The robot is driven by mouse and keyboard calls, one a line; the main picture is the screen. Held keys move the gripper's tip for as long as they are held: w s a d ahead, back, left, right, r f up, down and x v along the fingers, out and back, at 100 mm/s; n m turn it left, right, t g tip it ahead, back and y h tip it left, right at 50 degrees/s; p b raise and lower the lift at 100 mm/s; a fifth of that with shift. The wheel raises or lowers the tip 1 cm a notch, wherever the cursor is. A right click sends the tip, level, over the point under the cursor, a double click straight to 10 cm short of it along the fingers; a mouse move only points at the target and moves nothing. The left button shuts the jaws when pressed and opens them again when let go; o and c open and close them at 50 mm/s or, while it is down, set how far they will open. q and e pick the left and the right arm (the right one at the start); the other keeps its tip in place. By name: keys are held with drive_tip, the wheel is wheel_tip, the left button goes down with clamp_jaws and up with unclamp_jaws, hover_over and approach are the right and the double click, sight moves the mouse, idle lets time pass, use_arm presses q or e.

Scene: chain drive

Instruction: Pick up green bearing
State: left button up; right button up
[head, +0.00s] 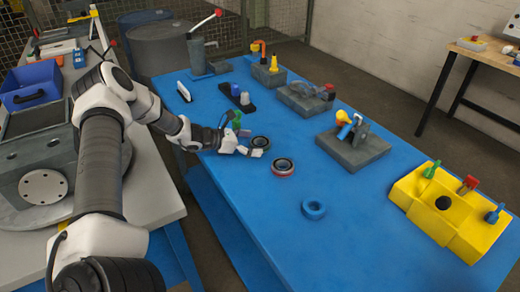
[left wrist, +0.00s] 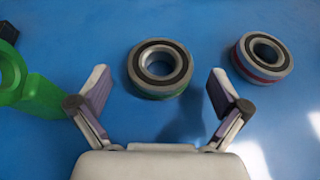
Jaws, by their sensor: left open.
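The green bearing (left wrist: 160,91), a grey ring with a dark inner race and a green band low on its side, lies flat on the blue table. In the head view the green bearing (head: 261,142) is just beyond my left gripper (head: 252,149). In the left wrist view my left gripper (left wrist: 158,86) is open and empty. Its two fingers are spread to either side of the bearing's near side, with clear space between each finger and the ring. My right gripper is in neither view.
A red-banded bearing (left wrist: 262,58) lies close by on the right; it also shows in the head view (head: 284,167). A blue ring (head: 314,209) lies nearer the front. A green object (left wrist: 35,94) stands left of my gripper. A yellow block (head: 450,211) holds coloured-handled tools.

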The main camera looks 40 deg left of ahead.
use_arm(q)
drive_tip(key=shift+x, duration=0.9)
drive_tip(key=shift+s+r, duration=0.15)
drive_tip(key=shift+s, duration=0.05)
drive_tip(key=c, duration=1.5)
wheel_tip(320, 180, up, 4)
drive_tip(key=p, duration=0.3)
drive_tip(key=shift+w, duration=0.15)
drive_tip(key=s+d, duration=0.1)
drive_tip(key=d, duration=0.1)
drive_tip(key=s+d+b, duration=0.1)
drive_tip(key=s+d, duration=0.1)
drive_tip(key=d, duration=0.1)
drive_tip(key=s+d, duration=0.1)
drive_tip(key=d, duration=0.2)
drive_tip(key=shift+s+d+r+b, duration=0.1)
drive_tip(key=shift+s+r+b, duration=0.05)
drive_tip(key=shift+s+b, duration=0.2)
drive_tip(key=s+d, duration=0.1)
drive_tip(key=s+d+p, duration=0.1)
drive_tip(key=d, duration=0.1)
drive_tip(key=s+d, duration=0.1)
drive_tip(key=d, duration=0.1)
drive_tip(key=shift+r+p, duration=0.35)
drive_tip(key=shift+r, duration=0.05)
drive_tip(key=shift+s+d, duration=0.2)
drive_tip(key=shift+d, duration=0.15)
